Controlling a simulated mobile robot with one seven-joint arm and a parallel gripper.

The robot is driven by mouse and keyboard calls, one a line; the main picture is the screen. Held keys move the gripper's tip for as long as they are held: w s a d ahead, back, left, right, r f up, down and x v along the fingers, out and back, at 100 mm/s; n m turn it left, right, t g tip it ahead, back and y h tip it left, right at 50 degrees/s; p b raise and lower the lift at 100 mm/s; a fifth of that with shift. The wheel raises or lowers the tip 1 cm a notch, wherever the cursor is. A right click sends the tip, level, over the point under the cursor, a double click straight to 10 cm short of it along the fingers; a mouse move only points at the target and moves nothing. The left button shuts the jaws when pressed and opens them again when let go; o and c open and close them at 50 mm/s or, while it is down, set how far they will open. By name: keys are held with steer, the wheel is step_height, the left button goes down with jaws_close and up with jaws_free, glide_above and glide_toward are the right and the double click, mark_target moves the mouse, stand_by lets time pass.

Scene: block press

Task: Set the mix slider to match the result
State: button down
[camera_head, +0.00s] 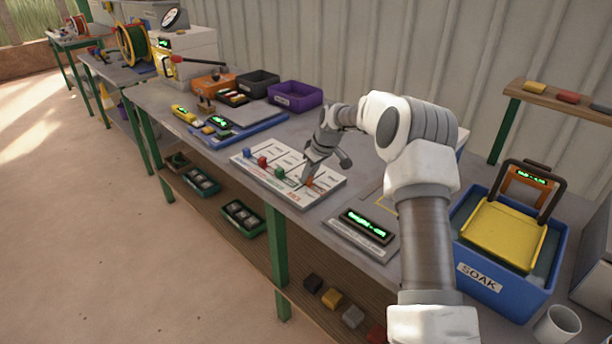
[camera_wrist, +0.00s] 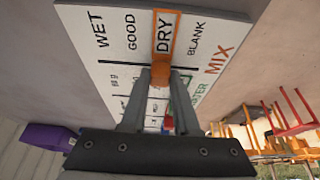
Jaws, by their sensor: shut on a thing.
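The white slider board (camera_head: 246,162) lies on the bench, and its MIX row fills the top of the wrist view (camera_wrist: 203,68). This row reads WET, GOOD, DRY, BLANK. An orange frame surrounds the DRY label (camera_wrist: 164,34). The orange mix slider knob (camera_wrist: 160,75) is between my fingertips, in line with DRY. My gripper (camera_head: 310,178) points down at the board's near right part and is shut on this knob, which the fingers partly cover. Blue (camera_head: 247,153), red (camera_head: 262,161) and green (camera_head: 280,171) knobs sit along the other rows.
A display with green text (camera_head: 366,222), too small to read surely, lies right of the board. The blue SOAK tub (camera_head: 500,292) with a yellow tray (camera_head: 505,232) stands farther right. A blue tray, yellow tool and purple bin (camera_head: 296,96) are behind and left.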

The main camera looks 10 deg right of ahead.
steer(key=c, duration=0.6)
jaws_free()
steer(key=shift+c, duration=0.2)
steer(key=p+v, duration=0.1)
steer(key=v, duration=1.6)
steer(key=shift+s+r, duration=0.15)
